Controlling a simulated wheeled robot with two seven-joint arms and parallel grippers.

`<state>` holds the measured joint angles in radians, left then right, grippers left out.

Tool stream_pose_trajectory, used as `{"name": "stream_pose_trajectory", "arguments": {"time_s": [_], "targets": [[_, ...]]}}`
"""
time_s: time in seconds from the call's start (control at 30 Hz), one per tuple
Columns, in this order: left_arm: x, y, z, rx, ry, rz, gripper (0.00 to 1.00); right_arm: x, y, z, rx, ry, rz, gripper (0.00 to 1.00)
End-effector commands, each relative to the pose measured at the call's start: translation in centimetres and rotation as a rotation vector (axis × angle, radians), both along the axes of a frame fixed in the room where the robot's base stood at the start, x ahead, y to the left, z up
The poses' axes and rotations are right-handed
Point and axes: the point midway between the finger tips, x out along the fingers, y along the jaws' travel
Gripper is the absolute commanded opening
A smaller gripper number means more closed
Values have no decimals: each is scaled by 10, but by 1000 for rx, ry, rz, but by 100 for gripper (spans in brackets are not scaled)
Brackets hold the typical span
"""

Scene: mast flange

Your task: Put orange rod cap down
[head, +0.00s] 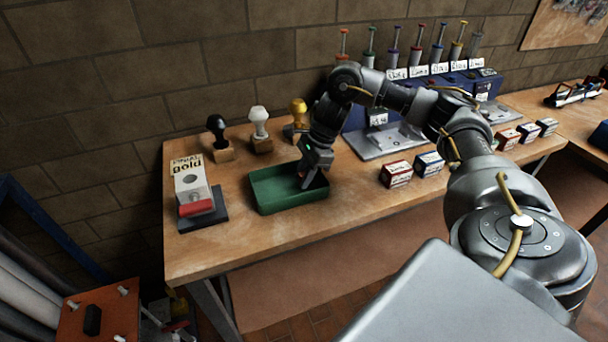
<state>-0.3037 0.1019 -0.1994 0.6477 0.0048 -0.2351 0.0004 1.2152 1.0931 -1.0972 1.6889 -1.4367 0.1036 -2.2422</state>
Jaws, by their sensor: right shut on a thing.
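My right gripper (314,178) points down at the right end of the green tray (262,207), with its fingertips at or just inside the tray's rim. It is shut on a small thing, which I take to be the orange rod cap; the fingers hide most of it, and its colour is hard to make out. I cannot tell whether it touches the tray floor. The visible part of the tray is empty. My left gripper is not in view.
Three knobbed stamps, black (217,137), white (259,129) and yellow (299,114), stand behind the tray. A gold-labelled box (189,179) stands left. Small red (396,174) and blue (429,164) boxes lie right. A rack of colour-topped rods (419,60) stands at the back.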

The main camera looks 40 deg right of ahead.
Motion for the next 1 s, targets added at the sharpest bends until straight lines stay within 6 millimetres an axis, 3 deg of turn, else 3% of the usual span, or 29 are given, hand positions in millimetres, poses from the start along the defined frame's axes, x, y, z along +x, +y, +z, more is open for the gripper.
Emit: {"name": "stream_pose_trajectory", "arguments": {"time_s": [0.07,0.1,0.23,0.63,1.0], "targets": [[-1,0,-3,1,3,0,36,0,0,-4,0,0,0,4],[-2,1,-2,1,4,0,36,0,0,-2,0,0,0,29],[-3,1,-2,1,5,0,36,0,0,-2,0,0,0,46],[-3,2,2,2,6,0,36,0,-2,7,-1,-3,-1,47],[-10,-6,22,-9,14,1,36,-9,-28,78,-2,-5,-2,47]]}}
